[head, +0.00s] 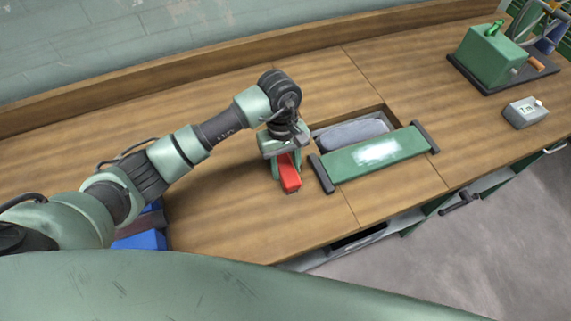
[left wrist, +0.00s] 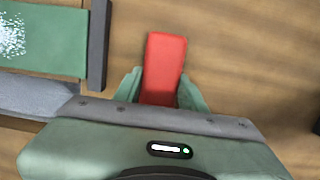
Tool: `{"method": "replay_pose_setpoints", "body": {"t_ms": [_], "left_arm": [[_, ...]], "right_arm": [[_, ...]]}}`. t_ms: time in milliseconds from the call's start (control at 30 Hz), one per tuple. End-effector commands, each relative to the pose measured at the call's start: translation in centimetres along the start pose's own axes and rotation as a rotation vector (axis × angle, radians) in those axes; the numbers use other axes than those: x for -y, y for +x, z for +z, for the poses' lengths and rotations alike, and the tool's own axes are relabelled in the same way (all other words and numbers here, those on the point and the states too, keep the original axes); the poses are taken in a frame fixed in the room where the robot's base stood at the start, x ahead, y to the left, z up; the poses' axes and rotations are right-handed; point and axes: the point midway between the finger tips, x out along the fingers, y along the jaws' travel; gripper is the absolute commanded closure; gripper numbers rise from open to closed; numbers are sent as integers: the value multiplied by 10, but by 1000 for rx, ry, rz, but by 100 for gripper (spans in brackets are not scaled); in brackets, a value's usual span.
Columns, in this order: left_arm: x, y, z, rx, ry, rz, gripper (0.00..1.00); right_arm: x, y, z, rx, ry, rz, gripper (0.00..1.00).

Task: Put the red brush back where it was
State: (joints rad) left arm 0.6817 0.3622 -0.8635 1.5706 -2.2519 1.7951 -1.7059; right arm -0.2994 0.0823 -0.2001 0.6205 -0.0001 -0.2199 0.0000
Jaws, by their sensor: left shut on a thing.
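The red brush (head: 290,180) is a plain red block shape in the head view, near the middle of the wooden table. My left gripper (head: 286,164) is shut on it from above, with a finger on each side. In the left wrist view the red brush (left wrist: 164,62) sticks out between the two green fingertips of my left gripper (left wrist: 161,92). Its near end is hidden by the gripper body. I cannot tell whether the brush touches the table. My right gripper does not show.
Right of my left gripper, a green panel (head: 350,166) with dark end bars lies beside a recess holding a grey padded thing (head: 352,134). A green machine (head: 490,54) and a small grey box (head: 525,112) stand at the far right. Bare tabletop (head: 215,205) lies left of the brush.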

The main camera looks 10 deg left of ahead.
Motion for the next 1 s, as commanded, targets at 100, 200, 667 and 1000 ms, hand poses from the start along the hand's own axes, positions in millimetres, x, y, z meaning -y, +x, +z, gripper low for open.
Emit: {"method": "replay_pose_setpoints", "body": {"t_ms": [100,200,667,1000], "left_arm": [[0,3,-1,-1,0,0,92],[0,2,-1,0,0,0,43],[0,-4,-1,-2,0,1,38],[0,-70,-3,-7,0,3,38]], "right_arm": [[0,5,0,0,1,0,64],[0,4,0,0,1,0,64],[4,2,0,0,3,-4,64],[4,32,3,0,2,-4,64]]}}
